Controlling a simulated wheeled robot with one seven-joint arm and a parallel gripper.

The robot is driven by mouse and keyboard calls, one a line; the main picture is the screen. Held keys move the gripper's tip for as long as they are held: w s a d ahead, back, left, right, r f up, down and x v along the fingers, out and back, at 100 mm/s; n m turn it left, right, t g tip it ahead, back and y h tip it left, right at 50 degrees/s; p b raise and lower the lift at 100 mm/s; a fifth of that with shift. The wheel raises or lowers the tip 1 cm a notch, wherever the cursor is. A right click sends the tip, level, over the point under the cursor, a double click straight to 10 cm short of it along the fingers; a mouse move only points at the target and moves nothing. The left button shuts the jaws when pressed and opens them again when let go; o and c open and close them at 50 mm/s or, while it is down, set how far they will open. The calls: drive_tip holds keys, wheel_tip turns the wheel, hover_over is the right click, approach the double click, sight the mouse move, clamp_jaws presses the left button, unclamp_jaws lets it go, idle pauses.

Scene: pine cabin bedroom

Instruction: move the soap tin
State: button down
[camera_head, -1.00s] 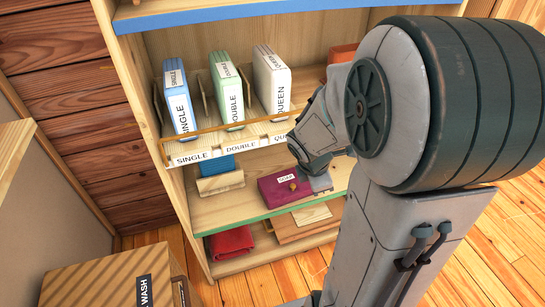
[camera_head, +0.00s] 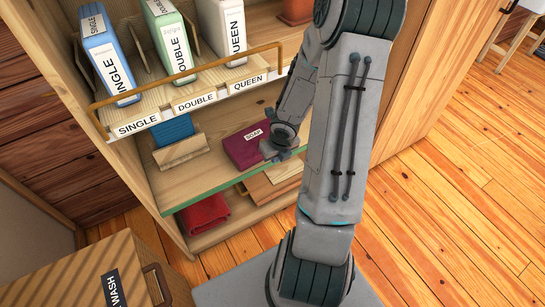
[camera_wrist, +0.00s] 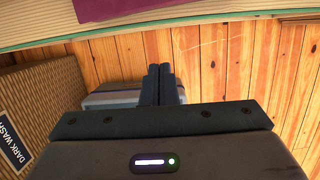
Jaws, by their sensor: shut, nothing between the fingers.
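The soap tin (camera_head: 240,150) is a flat, dark purple-red box with a white SOAP label. It lies on the green-edged shelf close to the front edge. In the wrist view part of the tin (camera_wrist: 125,8) shows at the top, cut off by the picture edge. My gripper (camera_head: 273,152) is at the tin's right front side in the head view; I cannot tell whether it touches. In the wrist view my gripper's fingers (camera_wrist: 160,76) are together and empty, seen against the floor and apart from the tin.
The green-edged shelf (camera_head: 180,188) also holds a blue item (camera_head: 173,130) with a wooden block, left of the tin. Above is a railed shelf with SINGLE, DOUBLE and QUEEN packs (camera_head: 168,40). A red cloth (camera_head: 204,213) lies below. A wash box (camera_head: 90,270) stands at lower left.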

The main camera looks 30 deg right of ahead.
sight(257, 143)
drive_tip(key=w+f+b, duration=0.4)
drive_tip(key=w+f, duration=0.2)
drive_tip(key=f, duration=0.1)
drive_tip(key=shift+f+b, duration=0.35)
